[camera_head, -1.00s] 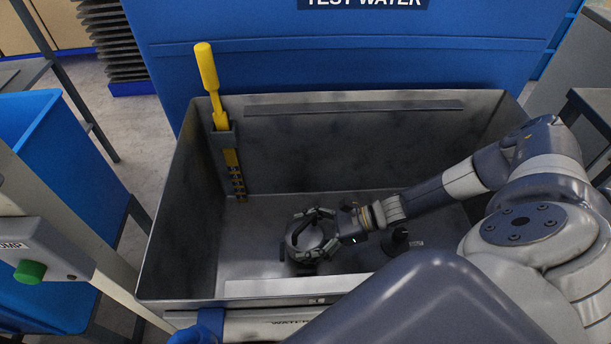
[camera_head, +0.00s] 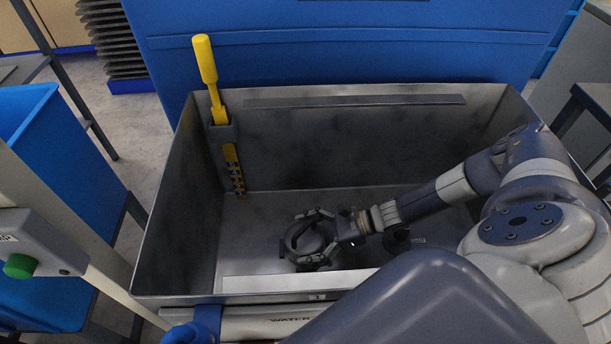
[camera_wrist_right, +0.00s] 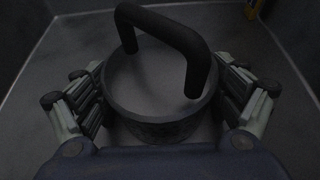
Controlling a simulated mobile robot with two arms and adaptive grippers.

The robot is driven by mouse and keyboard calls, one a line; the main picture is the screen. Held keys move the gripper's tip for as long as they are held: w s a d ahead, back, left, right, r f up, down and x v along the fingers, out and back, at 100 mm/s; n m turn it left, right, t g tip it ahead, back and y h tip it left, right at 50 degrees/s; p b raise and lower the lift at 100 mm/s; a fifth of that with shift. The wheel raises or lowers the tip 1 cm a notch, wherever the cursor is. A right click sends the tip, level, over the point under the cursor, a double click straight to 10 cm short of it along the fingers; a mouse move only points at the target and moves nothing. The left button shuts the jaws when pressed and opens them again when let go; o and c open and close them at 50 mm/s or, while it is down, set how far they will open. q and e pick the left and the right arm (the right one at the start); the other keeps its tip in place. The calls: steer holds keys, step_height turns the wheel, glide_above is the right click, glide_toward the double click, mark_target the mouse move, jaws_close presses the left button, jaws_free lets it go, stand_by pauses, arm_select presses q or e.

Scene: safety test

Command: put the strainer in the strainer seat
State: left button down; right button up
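The strainer (camera_wrist_right: 150,85) is a dark grey round can with a black arched handle, seen in the right wrist view between my right gripper's fingers. My right gripper (camera_wrist_right: 160,105) has a finger against each side of the can and looks shut on it. In the head view this gripper (camera_head: 311,240) is low in the metal tank, around the strainer (camera_head: 299,251). I cannot tell whether the strainer touches the tank floor. I cannot make out the strainer seat for certain. A dark round fitting (camera_head: 397,240) lies partly hidden behind my right forearm. My left gripper is not in view.
The metal tank (camera_head: 355,140) has tall walls and a front ledge (camera_head: 300,283). A yellow-handled gauge (camera_head: 205,60) stands in its left back corner. A panel with a green button (camera_head: 20,266) is at left. The tank floor beside the back wall is clear.

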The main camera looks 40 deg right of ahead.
steer(key=shift+r, duration=0.15)
stand_by(0.3)
arm_select(q)
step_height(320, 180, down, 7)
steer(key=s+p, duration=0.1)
steer(key=p, duration=0.1)
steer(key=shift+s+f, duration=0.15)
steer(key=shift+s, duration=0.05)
arm_select(e)
steer(key=v, duration=1.2)
